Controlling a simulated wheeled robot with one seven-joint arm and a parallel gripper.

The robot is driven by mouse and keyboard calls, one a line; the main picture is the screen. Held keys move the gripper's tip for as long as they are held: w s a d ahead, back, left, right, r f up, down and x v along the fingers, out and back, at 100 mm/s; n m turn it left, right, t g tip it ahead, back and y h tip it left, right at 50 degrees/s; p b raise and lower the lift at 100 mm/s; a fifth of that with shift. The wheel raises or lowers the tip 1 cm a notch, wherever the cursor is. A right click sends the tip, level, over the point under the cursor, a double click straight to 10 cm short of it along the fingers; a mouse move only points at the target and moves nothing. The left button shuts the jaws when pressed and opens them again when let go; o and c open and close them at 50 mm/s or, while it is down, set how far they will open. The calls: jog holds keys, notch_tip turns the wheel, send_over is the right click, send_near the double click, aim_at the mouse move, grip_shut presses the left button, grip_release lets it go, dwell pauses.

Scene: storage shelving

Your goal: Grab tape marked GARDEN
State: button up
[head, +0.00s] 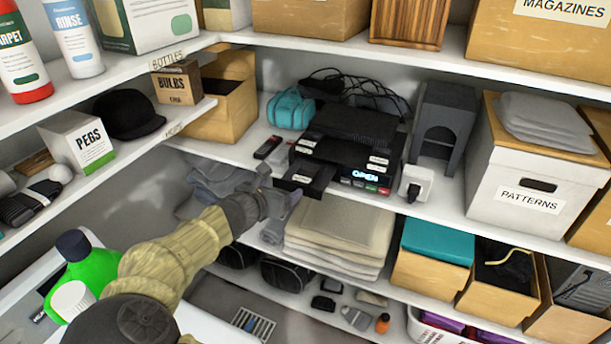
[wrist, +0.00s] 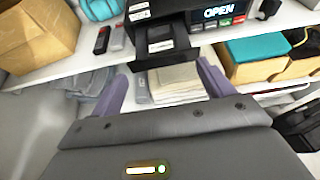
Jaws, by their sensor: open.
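A black player (head: 345,145) with a lit OPEN display stands on the middle shelf, and its front tray (head: 305,178) sticks out. A dark cassette-like piece with a pale label lies in the tray, seen best in the wrist view (wrist: 160,40). Several small white labels show on the player and tray, but I cannot read GARDEN on any. My gripper (head: 277,186) is just in front of the tray, slightly low and to the left in the head view. In the wrist view its two purple fingers (wrist: 162,72) are apart with nothing between them, framing the area below the tray.
Folded towels (head: 340,235) lie on the shelf below the player. Dark remotes (head: 267,147), a teal bag (head: 290,108) and a cardboard box (head: 215,110) are left of it. A white plug adapter (head: 413,183), grey stand (head: 442,125) and PATTERNS box (head: 525,180) are right.

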jog(key=p, duration=0.4)
send_near(305, 174)
jog(key=x, duration=0.3)
jog(key=shift+w+d+r, duration=0.15)
jog(key=shift+w, duration=0.05)
jog(key=shift+w+d+f, duration=0.1)
jog(key=shift+w+f, duration=0.1)
jog(key=shift+w+d+p, duration=0.15)
jog(key=shift+w+p, duration=0.35)
jog(key=shift+p, duration=0.1)
jog(key=p+x, duration=0.2)
jog(key=x, duration=0.1)
jog(key=shift+w+f, duration=0.2)
jog(key=shift+w+d+f, duration=0.15)
jog(key=shift+w+f, duration=0.15)
jog(key=shift+w, duration=0.05)
jog(key=shift+s, duration=0.1)
